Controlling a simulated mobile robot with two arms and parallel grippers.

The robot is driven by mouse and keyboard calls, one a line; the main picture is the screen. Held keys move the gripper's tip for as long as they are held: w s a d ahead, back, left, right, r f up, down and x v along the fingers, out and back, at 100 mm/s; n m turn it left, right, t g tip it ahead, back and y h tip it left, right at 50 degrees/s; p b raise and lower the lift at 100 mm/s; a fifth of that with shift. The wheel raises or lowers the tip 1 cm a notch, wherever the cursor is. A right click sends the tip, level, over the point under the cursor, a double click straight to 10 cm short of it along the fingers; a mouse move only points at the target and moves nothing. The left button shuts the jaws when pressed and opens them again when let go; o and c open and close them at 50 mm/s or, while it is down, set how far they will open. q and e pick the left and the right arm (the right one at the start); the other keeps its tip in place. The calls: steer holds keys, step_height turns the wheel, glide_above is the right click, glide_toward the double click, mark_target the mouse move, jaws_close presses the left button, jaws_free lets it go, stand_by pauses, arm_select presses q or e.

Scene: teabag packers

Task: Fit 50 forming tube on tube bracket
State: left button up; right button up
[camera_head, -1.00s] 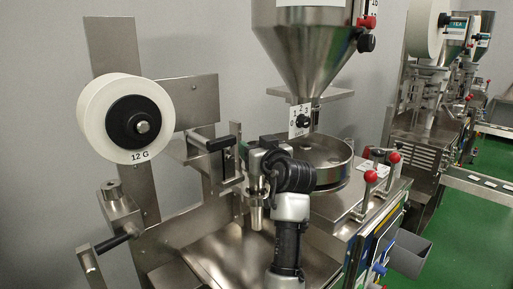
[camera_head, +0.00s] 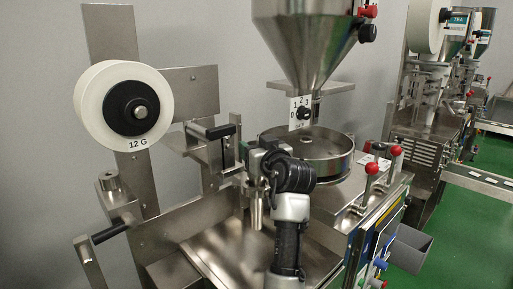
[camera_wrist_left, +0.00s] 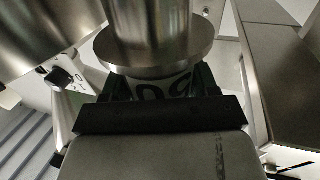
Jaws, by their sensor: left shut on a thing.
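My left gripper (camera_head: 262,162) is shut on a steel forming tube (camera_head: 256,212), which hangs upright below the jaws in the head view. In the left wrist view, the tube (camera_wrist_left: 150,22) has a wide round flange, and a white label marked 50 shows upside down below it. The dark green fingers of the left gripper (camera_wrist_left: 160,88) lie on both sides of the label. Steel bracket parts (camera_head: 232,185) stand just left of the gripper in the head view. The gripper partly hides this area, and I cannot tell whether the tube touches the bracket. My right gripper is not in view.
A white film roll (camera_head: 95,100) marked 12 G is at the left. A steel hopper (camera_head: 305,40) stands above a round pan (camera_head: 335,145). Red-knobbed levers (camera_head: 371,170) and a grey bin (camera_head: 410,250) are on the right. A sloping steel plate (camera_head: 215,250) lies below the tube.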

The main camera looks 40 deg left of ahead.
arm_select(q)
steer(key=shift+f+b, duration=1.65)
steer(key=shift+f, duration=0.4)
steer(key=o, duration=1.6)
steer(key=shift+f, duration=0.1)
